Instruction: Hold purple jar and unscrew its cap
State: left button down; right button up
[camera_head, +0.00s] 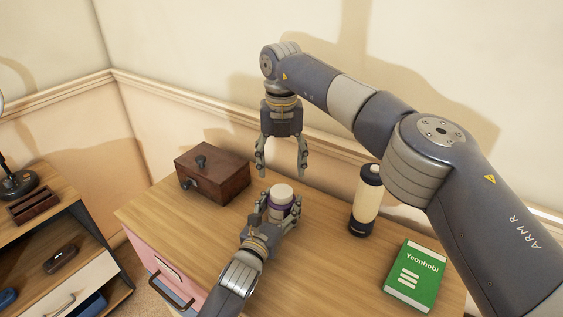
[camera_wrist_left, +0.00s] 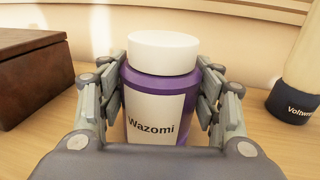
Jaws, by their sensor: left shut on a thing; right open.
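The purple jar (camera_head: 280,209) stands upright on the wooden cabinet top, and its white cap (camera_head: 281,192) is on it. My left gripper (camera_head: 279,212) is shut around the jar's body from the near side. In the left wrist view the jar (camera_wrist_left: 189,98) shows a white "Wazomi" label between the two fingers, with the white cap (camera_wrist_left: 163,52) above the fingers and clear of them. My right gripper (camera_head: 281,172) is open and empty, pointing down above and slightly behind the cap, with a gap between its fingers and the cap.
A dark wooden box (camera_head: 215,171) with a knob stands left of the jar. A cream and black bottle (camera_head: 367,201) stands to the right. A green book (camera_head: 414,275) lies at the right front. A lower shelf unit (camera_head: 62,220) is at the left. Bare wood lies between jar and book.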

aim_at(281, 191)
jog(key=m, duration=0.8)
jog(key=shift+m, duration=0.3)
jog(key=m, duration=0.7)
jog(key=shift+f+m, duration=0.3)
jog(key=shift+f, duration=3.75)
jog(key=c, duration=1.1)
jog(key=o, duration=1.1)
jog(key=shift+o, duration=0.2)
